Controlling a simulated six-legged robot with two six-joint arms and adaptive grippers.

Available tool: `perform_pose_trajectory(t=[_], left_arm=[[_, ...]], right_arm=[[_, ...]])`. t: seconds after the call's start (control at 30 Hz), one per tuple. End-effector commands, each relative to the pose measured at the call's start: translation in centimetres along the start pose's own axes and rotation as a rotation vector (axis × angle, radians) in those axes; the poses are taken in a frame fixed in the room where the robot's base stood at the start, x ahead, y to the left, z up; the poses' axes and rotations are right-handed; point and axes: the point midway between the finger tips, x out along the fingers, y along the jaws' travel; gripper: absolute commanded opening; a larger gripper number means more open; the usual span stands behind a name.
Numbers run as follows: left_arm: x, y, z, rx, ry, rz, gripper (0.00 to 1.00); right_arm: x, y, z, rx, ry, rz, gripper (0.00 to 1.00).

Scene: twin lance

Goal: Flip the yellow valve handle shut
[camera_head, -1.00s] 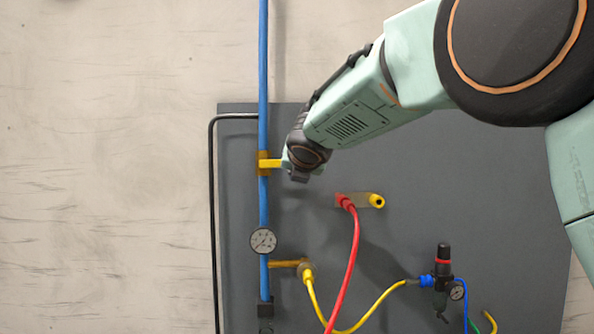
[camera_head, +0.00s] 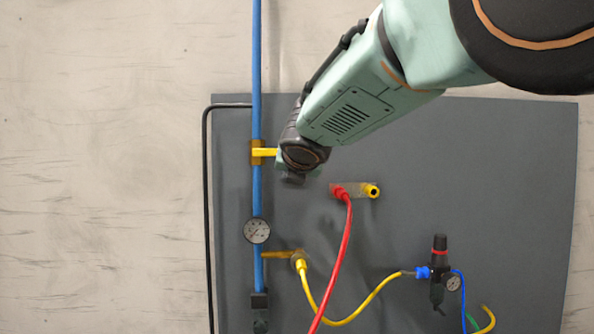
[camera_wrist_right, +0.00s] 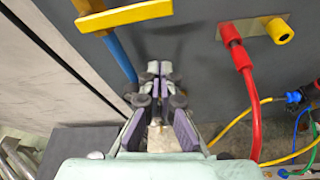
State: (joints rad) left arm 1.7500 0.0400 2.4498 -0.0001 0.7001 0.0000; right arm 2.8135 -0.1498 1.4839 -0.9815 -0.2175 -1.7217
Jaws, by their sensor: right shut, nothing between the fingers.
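The yellow valve handle (camera_head: 265,152) sticks out to the right from a brass-coloured valve on the blue vertical pipe (camera_head: 256,190), roughly square to the pipe. In the right wrist view the handle (camera_wrist_right: 122,16) crosses the top left, with the blue pipe (camera_wrist_right: 121,57) running down from it. My right gripper (camera_wrist_right: 153,68) is shut and empty, its fingertips below and right of the handle in that picture, with a visible gap. In the head view my right wrist sits just right of the handle and hides the fingers and perhaps the handle's end. My left gripper is not in view.
A red hose (camera_head: 345,240) plugs into a fitting with a yellow port (camera_head: 372,191), right of the wrist. Below are a gauge (camera_head: 257,231), a yellow hose (camera_head: 350,321) and a black regulator (camera_head: 438,270). The grey panel (camera_head: 500,170) is bare at upper right.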

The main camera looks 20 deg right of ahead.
Motion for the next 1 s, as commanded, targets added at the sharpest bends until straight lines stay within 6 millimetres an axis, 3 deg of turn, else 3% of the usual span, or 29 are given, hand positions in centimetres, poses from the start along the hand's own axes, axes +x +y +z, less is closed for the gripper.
perform_pose_trajectory(t=[0.17, 0.5, 1.0], left_arm=[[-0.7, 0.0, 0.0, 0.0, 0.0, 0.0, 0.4], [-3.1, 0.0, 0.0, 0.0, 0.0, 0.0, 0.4], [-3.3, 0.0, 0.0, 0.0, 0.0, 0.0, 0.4]], right_arm=[[-3.6, 0.4, 0.2, -0.004, -0.002, -0.001, 0.0], [-5.2, 0.6, 0.2, -0.003, 0.0, -0.002, 0.0], [-5.5, 0.4, -0.1, -0.001, 0.002, 0.0, 0.0]])
